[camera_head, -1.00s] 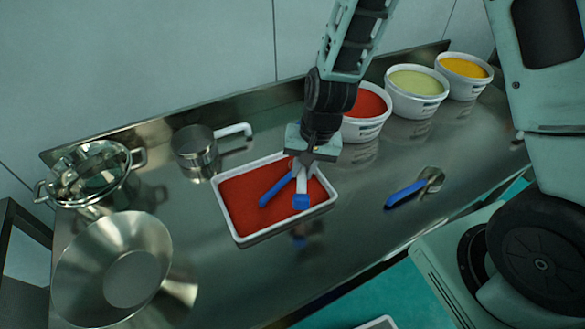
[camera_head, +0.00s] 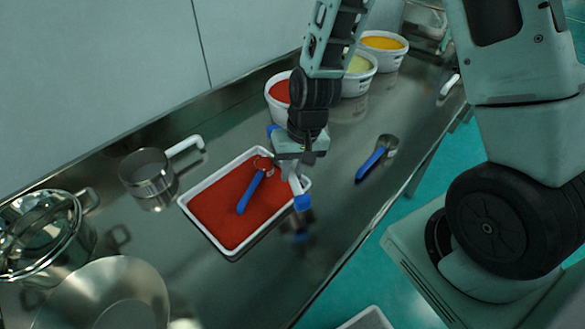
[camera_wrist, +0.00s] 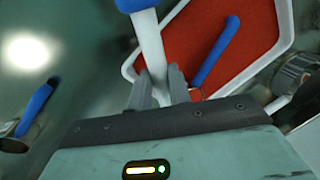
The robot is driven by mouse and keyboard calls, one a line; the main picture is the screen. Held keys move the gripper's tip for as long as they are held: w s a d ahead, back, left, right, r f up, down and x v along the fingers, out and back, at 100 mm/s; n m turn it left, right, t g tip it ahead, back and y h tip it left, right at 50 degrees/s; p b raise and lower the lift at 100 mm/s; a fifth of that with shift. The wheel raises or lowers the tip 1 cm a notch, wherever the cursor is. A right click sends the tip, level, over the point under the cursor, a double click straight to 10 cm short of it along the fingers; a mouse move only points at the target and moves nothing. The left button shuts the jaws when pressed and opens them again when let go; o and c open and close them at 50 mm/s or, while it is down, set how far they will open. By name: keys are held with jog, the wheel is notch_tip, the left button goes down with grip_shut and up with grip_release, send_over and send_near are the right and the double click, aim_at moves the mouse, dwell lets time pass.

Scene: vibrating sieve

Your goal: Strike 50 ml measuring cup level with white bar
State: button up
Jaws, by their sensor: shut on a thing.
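My gripper (camera_head: 293,168) is shut on a white bar with blue ends. The white bar (camera_wrist: 150,45) stands out from between the fingers in the wrist view. In the head view, the bar's near blue end (camera_head: 302,202) is at the right edge of the tray. A measuring cup with a blue handle (camera_head: 250,190) lies in red powder in the white tray (camera_head: 205,227), to the left of my gripper. Its bowl (camera_head: 263,163) looks filled with red powder; its level is too small to tell. In the wrist view only its handle (camera_wrist: 215,52) shows clearly.
Another blue-handled scoop (camera_head: 372,162) lies on the steel table to the right. Tubs of red (camera_head: 279,92), green and yellow powder stand behind. A steel pot with a white handle (camera_head: 147,178) and a wide metal bowl (camera_head: 100,295) are at left.

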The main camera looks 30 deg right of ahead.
jog(key=shift+a+f+b, duration=0.1)
jog(key=shift+f+b, duration=0.55)
jog(key=shift+f, duration=0.25)
jog(key=shift+w+a+r, duration=0.2)
jog(key=shift+a, duration=0.5)
jog(key=shift+w+a+p, duration=0.25)
jog(key=shift+a+p, duration=0.05)
jog(key=shift+a, duration=1)
jog(key=shift+w+a+p, duration=0.25)
jog(key=shift+a, duration=1)
jog(key=shift+r+p, duration=0.25)
jog(key=shift+p, duration=0.1)
jog(key=shift+s+d+r+p, duration=0.1)
jog(key=shift+d+r+p, duration=0.15)
jog(key=shift+r+p, duration=0.45)
jog(key=shift+d+r+p, duration=0.2)
jog(key=shift+r+p, duration=0.25)
jog(key=shift+r, duration=0.3)
jog(key=shift+d+r, duration=0.1)
jog(key=shift+d, duration=0.05)
